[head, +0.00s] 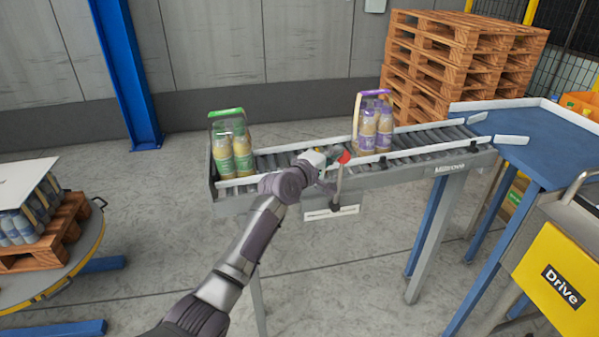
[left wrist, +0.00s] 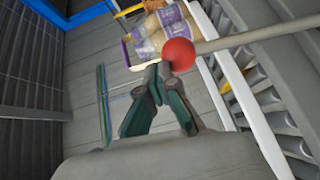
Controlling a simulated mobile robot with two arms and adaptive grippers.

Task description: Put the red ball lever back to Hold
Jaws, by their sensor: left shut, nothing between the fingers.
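The red ball (head: 344,157) tops a thin lever that rises from a pivot on the front side of the roller conveyor (head: 405,173). A white label plate (head: 345,211) sits at the lever's foot; its writing is too small to read. My left gripper (head: 328,156) is just left of the ball in the head view. In the left wrist view the red ball (left wrist: 178,54) is right by my shut fingertips (left wrist: 161,70), with its rod running off to the right. The fingers hold nothing; whether they touch the ball I cannot tell. My right gripper is out of view.
Green-topped bottle packs (head: 232,150) stand at the conveyor's left end, purple ones (head: 373,125) further right. A blue table (head: 510,140) adjoins the right end. A yellow Drive box (head: 555,280) stands at front right, a loaded pallet (head: 45,240) at left. Floor before the conveyor is clear.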

